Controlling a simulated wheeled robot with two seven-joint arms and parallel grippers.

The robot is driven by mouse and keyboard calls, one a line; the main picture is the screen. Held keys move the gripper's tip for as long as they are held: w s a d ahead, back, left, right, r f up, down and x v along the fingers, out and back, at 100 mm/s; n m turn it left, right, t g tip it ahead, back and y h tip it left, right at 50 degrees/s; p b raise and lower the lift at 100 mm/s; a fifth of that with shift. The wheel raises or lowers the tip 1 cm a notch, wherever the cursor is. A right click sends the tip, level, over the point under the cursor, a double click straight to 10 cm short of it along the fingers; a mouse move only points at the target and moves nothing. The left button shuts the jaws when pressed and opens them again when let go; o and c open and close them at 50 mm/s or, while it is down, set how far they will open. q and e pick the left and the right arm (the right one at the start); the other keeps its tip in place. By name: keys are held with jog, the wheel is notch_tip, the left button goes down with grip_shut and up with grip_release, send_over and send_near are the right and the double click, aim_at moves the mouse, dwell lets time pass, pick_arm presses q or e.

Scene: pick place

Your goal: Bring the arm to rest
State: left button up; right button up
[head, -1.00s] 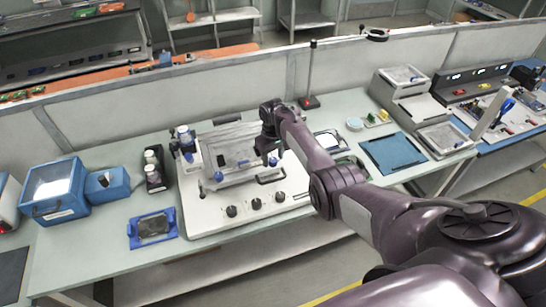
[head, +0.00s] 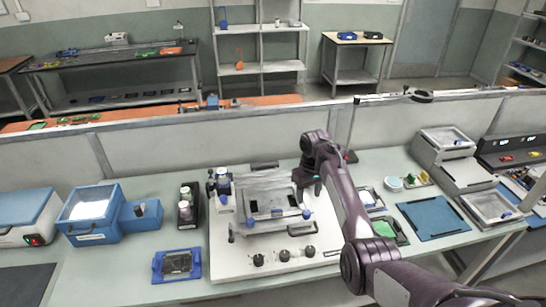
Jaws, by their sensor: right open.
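My right arm comes in from the lower right, and its gripper (head: 307,190) hangs over the right part of the white fixture machine (head: 285,258) on the bench. The gripper is open, and I see nothing held in it. The machine has a raised frame (head: 262,228) with blue knobs, and several black knobs along its front. The gripper and forearm hide part of the machine's right side. I cannot tell whether the fingers touch the frame. My left gripper is not in view.
A blue holder with a dark board (head: 177,265) lies left of the machine. Blue boxes (head: 92,215) and a bottle rack (head: 188,206) stand further left. A blue mat (head: 433,218) and grey trays (head: 492,207) are at right. A low partition (head: 240,142) runs behind the bench.

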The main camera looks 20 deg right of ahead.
jog(key=shift+h, duration=0.7)
jog(key=s+f, duration=0.2)
jog(key=s+a+f, duration=0.1)
jog(key=s, duration=0.2)
jog(key=shift+f, duration=0.35)
jog(key=s+a+r+n+t+y, duration=0.1)
jog(key=s+a+r+t, duration=0.15)
jog(key=s+a, duration=0.85)
jog(key=s+a+r+n+t+y, duration=0.1)
jog(key=s+a+r, duration=0.45)
jog(key=s, duration=0.85)
notch_tip(320, 180, down, 38)
jog(key=s+a+r+g+b, duration=0.1)
jog(key=s+b, duration=0.1)
jog(key=b, duration=0.5)
jog(key=s+d+f+b, duration=0.1)
jog(key=s+f+b, duration=0.1)
jog(key=s+f, duration=0.8)
jog(key=s+d+f+g+b, duration=0.1)
jog(key=s+d+f+b, duration=0.1)
jog(key=s+f, duration=0.7)
notch_tip(320, 180, down, 6)
jog(key=shift+s+d+h+b, duration=0.2)
jog(key=shift+s+h+b, duration=0.15)
jog(key=shift+b, duration=0.5)
jog(key=shift+g, duration=0.25)
